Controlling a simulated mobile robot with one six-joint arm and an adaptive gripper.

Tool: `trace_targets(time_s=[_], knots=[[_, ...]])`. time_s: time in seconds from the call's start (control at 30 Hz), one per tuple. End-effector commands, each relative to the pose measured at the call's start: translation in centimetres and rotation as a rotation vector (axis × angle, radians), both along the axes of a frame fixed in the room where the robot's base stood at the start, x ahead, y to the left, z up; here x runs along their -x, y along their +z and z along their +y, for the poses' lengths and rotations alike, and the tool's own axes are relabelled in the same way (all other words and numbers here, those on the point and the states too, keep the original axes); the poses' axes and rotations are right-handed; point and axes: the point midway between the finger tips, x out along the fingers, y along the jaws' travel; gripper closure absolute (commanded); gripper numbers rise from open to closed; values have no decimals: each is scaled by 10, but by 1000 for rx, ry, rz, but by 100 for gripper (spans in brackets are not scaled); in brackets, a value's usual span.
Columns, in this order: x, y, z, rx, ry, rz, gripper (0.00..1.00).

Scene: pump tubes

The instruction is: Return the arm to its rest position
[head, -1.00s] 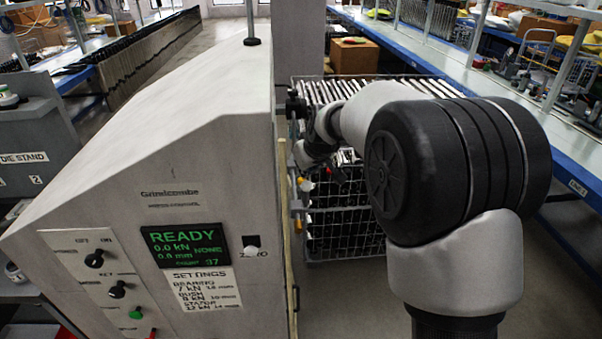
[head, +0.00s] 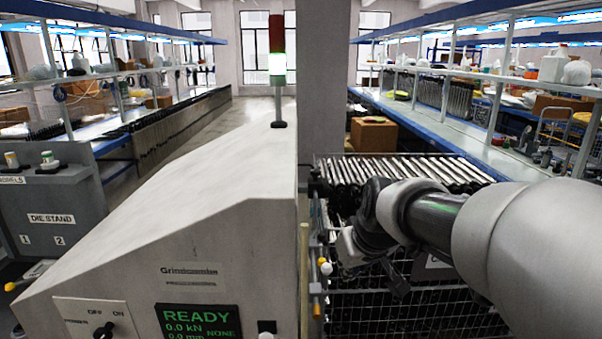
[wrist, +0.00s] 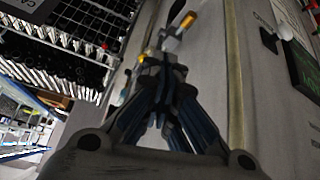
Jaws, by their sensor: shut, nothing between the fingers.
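My arm (head: 430,215) reaches in from the right in the head view, over the wire crate. My gripper (head: 398,283) points down in front of the crate, to the right of the press cabinet; its fingertips are small and dark there. In the wrist view my gripper (wrist: 165,60) shows larger, with its fingers together and nothing held. The cabinet's side wall (wrist: 210,60) lies close beside and behind the fingers in that view.
The grey press cabinet (head: 190,225) fills the left front, with a READY screen (head: 198,322). The wire crate (head: 450,310) holds many metal tubes (head: 400,168). The die stand (head: 50,215) is at far left. A blue-edged bench (head: 450,140) runs along the right. The aisle floor (head: 240,110) is clear.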

Motion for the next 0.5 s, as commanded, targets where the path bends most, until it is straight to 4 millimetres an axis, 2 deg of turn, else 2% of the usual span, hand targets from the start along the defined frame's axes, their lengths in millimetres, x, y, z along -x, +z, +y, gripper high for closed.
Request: trace_targets(time_s=[0.03, 0.17, 0.3, 0.4, 0.5], knots=[[31, 8, -5, -6, -23, 12, 100], [105, 10, -17, -19, -89, 56, 100], [181, -1, -27, -28, -161, 103, 100], [224, -15, -34, -31, -207, 131, 100], [255, -27, -38, -33, -244, 151, 100]])
